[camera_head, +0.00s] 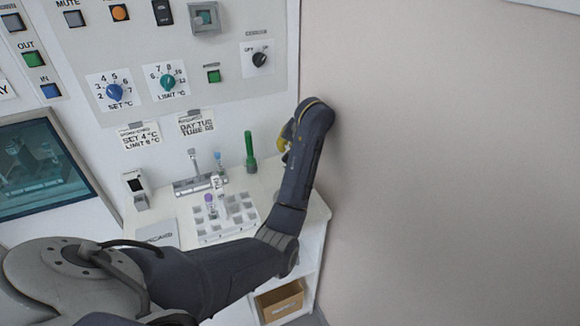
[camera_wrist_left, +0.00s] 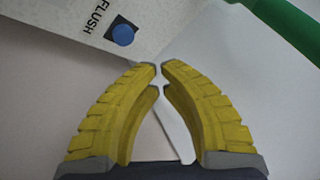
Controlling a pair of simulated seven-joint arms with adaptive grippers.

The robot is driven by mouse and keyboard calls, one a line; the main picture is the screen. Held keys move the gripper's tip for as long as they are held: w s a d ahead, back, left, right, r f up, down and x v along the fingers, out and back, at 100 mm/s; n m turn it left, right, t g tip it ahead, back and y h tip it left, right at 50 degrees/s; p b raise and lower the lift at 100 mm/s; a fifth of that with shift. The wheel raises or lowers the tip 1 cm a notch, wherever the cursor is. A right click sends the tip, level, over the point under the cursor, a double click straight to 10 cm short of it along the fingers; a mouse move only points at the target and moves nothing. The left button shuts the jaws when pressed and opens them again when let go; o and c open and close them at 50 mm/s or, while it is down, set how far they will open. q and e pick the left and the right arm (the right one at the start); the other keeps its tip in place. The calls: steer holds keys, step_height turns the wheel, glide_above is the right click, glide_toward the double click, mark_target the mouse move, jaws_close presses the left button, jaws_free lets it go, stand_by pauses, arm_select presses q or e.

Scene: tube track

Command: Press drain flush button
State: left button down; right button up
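The drain flush button is a round blue button (camera_wrist_left: 122,35) on a pale plate marked FLUSH (camera_wrist_left: 95,20), at the upper left of the left wrist view. In the head view I cannot make it out. My left gripper (camera_wrist_left: 161,67) has its two yellow fingers brought together at the tips, with nothing held between them. The tips lie just below and right of the button in the wrist picture, apart from it. In the head view, my left gripper (camera_head: 284,146) shows at the wall's right edge, partly hidden by my own arm. My right gripper is not in view.
A green upright handle (camera_head: 250,152) stands close left of the gripper; a green bar (camera_wrist_left: 290,25) crosses the wrist view's upper right. A tube rack (camera_head: 225,222) sits on the white counter. Dials and switches fill the panel (camera_head: 220,120). An open box (camera_head: 280,300) is on the shelf below.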

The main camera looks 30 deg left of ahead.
arm_select(q)
steer(key=shift+f, duration=1.4)
steer(key=c, duration=2.1)
jaws_free()
jaws_close()
steer(key=shift+f, duration=0.25)
steer(key=shift+f, duration=0.2)
